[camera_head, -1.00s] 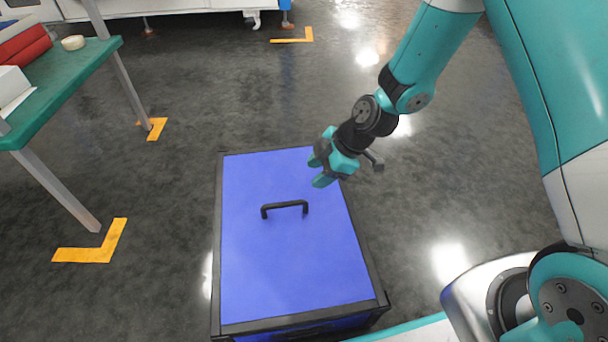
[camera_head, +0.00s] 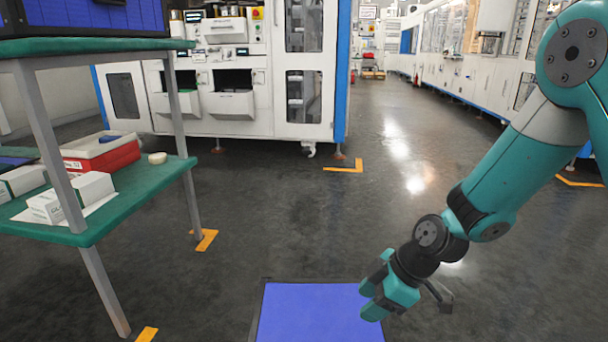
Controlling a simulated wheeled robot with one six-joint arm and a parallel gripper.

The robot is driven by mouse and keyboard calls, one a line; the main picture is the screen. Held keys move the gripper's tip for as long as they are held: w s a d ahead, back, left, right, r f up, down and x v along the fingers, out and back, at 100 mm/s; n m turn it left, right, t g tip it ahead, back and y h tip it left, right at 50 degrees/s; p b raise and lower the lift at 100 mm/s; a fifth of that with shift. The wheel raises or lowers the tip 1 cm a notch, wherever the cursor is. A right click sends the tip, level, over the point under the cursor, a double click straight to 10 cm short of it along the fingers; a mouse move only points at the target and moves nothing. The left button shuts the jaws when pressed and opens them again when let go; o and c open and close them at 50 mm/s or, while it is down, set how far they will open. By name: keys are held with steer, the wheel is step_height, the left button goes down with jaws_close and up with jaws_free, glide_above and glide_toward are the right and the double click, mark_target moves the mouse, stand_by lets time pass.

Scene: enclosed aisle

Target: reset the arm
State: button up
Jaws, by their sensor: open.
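My gripper (camera_head: 372,299) hangs at the end of my teal arm, right of the picture's middle in the head view. Its two teal fingers are apart with nothing between them. In the picture it overlaps the right edge of a blue-topped box (camera_head: 305,312) at the bottom. The gripper appears to be above the box, but I cannot tell the exact gap. Only the far part of the blue lid shows; its handle is out of view.
A two-level green table (camera_head: 140,205) stands at left, with white boxes (camera_head: 75,195), a red-and-white container (camera_head: 102,152) and a tape roll (camera_head: 157,158). A white machine (camera_head: 250,75) stands behind. The aisle floor (camera_head: 400,150) at the back right is clear.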

steer(key=s+r+m+g+h+p, duration=0.1)
steer(key=s+r+m+p, duration=0.3)
steer(key=s+r, duration=0.75)
steer(key=s+r+m+h+p, duration=0.1)
steer(key=s+r+m+p, duration=0.4)
steer(key=r, duration=1)
steer(key=s+r+p, duration=0.2)
steer(key=r+p, duration=1.6)
steer(key=r, duration=0.1)
steer(key=s+r+p, duration=0.1)
steer(key=r+p, duration=1.7)
steer(key=r, duration=0.1)
steer(key=shift+s+d, duration=0.35)
steer(key=shift+s, duration=0.05)
steer(key=shift+f, duration=0.1)
